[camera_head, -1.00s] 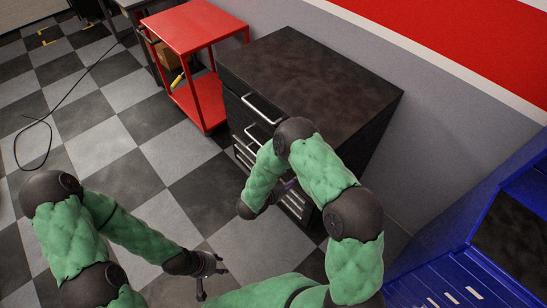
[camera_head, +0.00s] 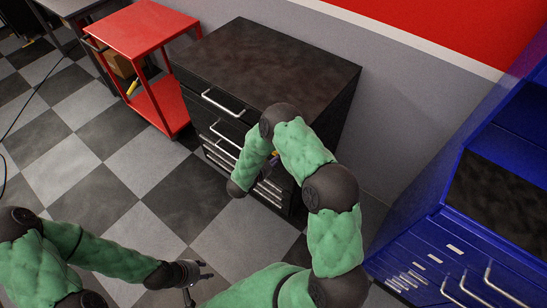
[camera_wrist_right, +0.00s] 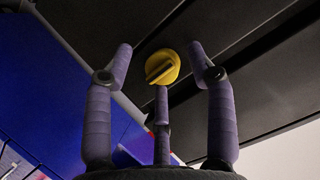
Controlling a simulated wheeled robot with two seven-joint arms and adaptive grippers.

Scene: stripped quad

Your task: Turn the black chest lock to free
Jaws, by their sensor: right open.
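The black chest (camera_head: 270,62) stands against the wall in the head view, with silver-handled drawers on its front. In the right wrist view a yellow lock knob (camera_wrist_right: 162,67) sits on the chest's black face (camera_wrist_right: 255,75), its raised grip tilted. My right gripper (camera_wrist_right: 161,52) is open, with purple fingers on either side of the knob and a third below it. I cannot tell whether any finger touches it. In the head view my right arm hides most of that gripper. My left gripper (camera_head: 198,281) is open and empty above the floor, away from the chest.
A red cart (camera_head: 143,28) with a yellow-handled item on its lower shelf stands left of the chest. A blue cabinet (camera_head: 455,255) with drawers stands at the right. The checkered floor in front of the chest is clear.

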